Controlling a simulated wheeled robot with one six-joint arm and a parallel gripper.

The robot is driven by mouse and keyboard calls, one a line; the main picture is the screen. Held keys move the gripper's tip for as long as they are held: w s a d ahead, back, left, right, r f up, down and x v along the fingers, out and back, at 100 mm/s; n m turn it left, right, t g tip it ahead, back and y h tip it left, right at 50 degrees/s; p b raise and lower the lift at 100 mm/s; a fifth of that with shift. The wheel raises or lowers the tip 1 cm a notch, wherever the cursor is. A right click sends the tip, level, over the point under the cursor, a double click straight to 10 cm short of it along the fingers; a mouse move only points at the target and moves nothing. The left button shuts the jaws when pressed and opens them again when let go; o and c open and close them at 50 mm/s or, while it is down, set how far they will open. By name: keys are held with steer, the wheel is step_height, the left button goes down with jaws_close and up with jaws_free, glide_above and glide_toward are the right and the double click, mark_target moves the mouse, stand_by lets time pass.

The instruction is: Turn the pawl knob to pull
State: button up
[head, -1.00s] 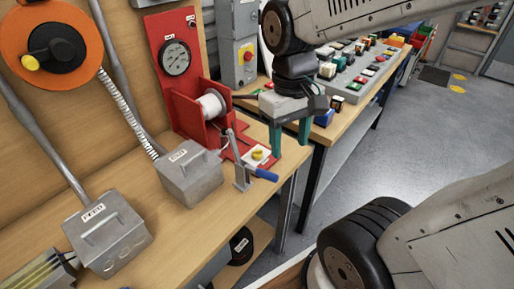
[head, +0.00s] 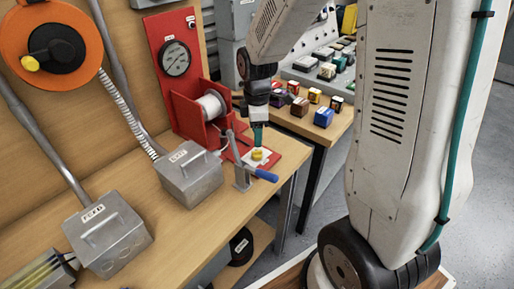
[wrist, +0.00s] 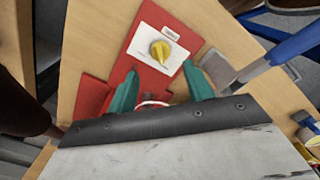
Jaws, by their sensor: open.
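The yellow pawl knob (head: 257,154) sits on a white label plate on the red base of the winch. In the wrist view the knob (wrist: 160,51) shows from above, its ridge tilted, beyond the fingertips. My gripper (wrist: 162,88) is open, its two teal fingers apart with nothing between them. In the head view my gripper (head: 257,136) points down just above the knob, and only one finger shows clearly. The label's lettering is too small to read.
The winch's hand lever with a blue grip (head: 262,175) stands close beside the knob. A white spool (head: 211,105) and a gauge (head: 174,58) are behind. A grey EXIT box (head: 190,175) lies to the left. Bare bench top is in front.

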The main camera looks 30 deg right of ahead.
mark_target(257, 151)
step_height(257, 151, down, 6)
steer(key=shift+f, duration=0.25)
steer(key=c, duration=1)
